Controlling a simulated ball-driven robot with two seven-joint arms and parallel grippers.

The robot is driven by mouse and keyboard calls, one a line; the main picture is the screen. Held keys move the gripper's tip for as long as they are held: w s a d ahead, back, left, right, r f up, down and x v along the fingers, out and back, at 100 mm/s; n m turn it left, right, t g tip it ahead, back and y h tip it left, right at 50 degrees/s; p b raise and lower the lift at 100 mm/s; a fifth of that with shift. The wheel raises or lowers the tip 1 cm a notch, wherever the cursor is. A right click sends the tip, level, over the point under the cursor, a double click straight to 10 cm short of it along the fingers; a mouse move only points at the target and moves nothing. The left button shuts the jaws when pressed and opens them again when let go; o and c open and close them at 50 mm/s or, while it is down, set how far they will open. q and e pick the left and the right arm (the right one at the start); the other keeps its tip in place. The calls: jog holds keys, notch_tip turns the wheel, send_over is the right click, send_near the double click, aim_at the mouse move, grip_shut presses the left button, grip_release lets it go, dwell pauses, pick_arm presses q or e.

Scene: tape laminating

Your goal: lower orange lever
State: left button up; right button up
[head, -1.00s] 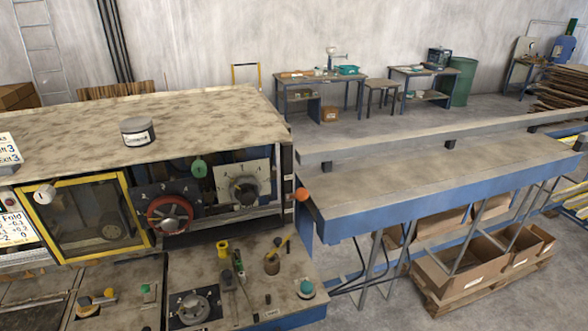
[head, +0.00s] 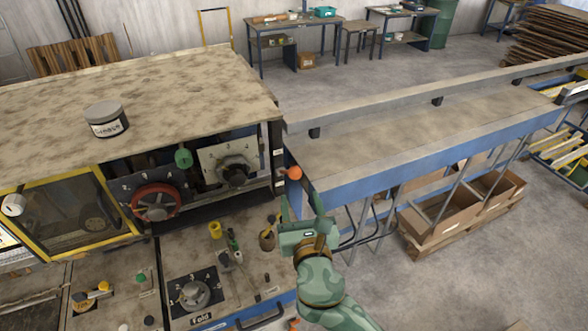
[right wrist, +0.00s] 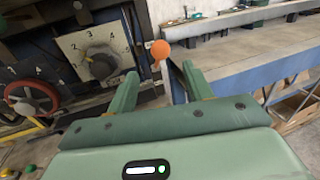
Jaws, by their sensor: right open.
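The orange lever shows as a round orange knob (head: 294,173) at the machine's right front corner, beside the conveyor table. It also shows in the right wrist view (right wrist: 160,50), just beyond and between my two fingertips. My right gripper (head: 302,205) is green, open and empty, just below and in front of the knob in the head view. In the right wrist view its fingers (right wrist: 155,80) stand apart, with the knob seen in the gap between them. I cannot see contact with the knob. My left gripper is not in view.
A control panel with a black dial (head: 232,172) and a red handwheel (head: 158,201) lies left of the knob. The conveyor table (head: 400,140) stands close on the right. A jar (head: 106,119) sits on the machine top. Cardboard boxes (head: 450,212) lie under the table.

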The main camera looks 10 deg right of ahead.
aim_at(296, 178)
jog(key=w, duration=0.8)
jog(key=shift+w+a, duration=0.15)
jog(key=shift+w, duration=0.75)
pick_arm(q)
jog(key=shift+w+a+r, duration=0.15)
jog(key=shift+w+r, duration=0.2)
pick_arm(e)
jog(key=shift+s, duration=0.1)
grip_shut()
pick_arm(q)
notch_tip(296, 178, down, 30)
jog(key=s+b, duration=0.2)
jog(key=b, duration=2.7)
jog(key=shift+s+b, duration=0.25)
jog(key=shift+b, duration=0.1)
pick_arm(e)
notch_tip(296, 178, down, 7)
jog(key=s+m+t+h, duration=0.1)
jog(key=s+m+t, duration=0.1)
jog(key=t, duration=0.4)
jog(key=shift+s+d+m+t, duration=0.25)
jog(key=shift+d+m+t, duration=0.15)
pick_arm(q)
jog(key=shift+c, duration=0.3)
